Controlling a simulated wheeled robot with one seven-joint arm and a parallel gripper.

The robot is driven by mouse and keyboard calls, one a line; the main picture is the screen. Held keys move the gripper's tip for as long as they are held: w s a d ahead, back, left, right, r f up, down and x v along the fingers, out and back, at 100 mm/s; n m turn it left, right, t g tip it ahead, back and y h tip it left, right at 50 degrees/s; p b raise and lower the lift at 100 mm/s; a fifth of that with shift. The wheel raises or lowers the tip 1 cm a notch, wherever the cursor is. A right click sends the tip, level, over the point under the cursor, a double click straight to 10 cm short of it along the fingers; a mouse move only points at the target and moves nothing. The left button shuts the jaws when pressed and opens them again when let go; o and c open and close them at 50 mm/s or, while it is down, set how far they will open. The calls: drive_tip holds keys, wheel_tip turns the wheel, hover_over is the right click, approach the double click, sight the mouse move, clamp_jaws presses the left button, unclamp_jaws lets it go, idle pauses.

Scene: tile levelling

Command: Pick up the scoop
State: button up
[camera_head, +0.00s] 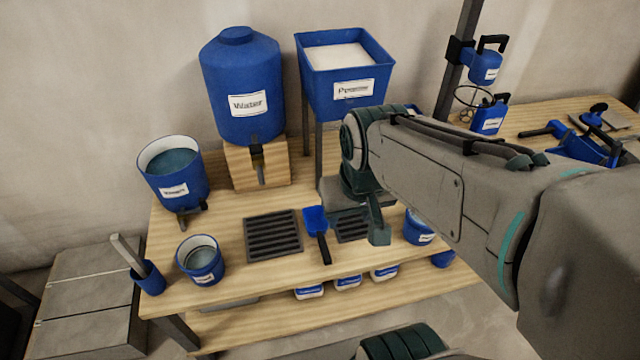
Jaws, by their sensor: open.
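A blue scoop (315,220) with a black handle lies on the wooden table, between two dark grates. Its handle points toward the table's front edge. My gripper (377,232) hangs at the end of my arm, just right of the scoop and apart from it, above the right grate. One finger shows clearly; the other is mostly hidden by the arm. The jaws are open and nothing shows between them.
The left grate (273,236) and right grate (352,226) flank the scoop. A blue bucket (201,262) stands at left, another (418,228) at right. A water tank (243,90) and a powder hopper (345,75) stand behind. Several tubs sit on the lower shelf.

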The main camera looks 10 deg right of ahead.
drive_tip(key=w+f+g+b, duration=0.1)
drive_tip(key=w+f+b, duration=0.4)
drive_tip(key=w+f, duration=0.45)
drive_tip(key=g+b, duration=0.2)
drive_tip(key=b, duration=0.4)
hover_over(321, 238)
wheel_tip(321, 238, down, 14)
drive_tip(key=f, duration=0.8)
drive_tip(key=shift+w+d+f, duration=0.2)
drive_tip(key=shift+d+f, duration=0.05)
drive_tip(key=shift+d, duration=0.05)
drive_tip(key=shift+s+a+f+b, duration=0.15)
drive_tip(key=shift+f+b, duration=0.1)
drive_tip(key=shift+f, duration=1.25)
drive_tip(key=shift+s+a+f+b, duration=0.15)
drive_tip(key=shift+f+b, duration=0.1)
drive_tip(key=shift+f, duration=1.2)
clamp_jaws()
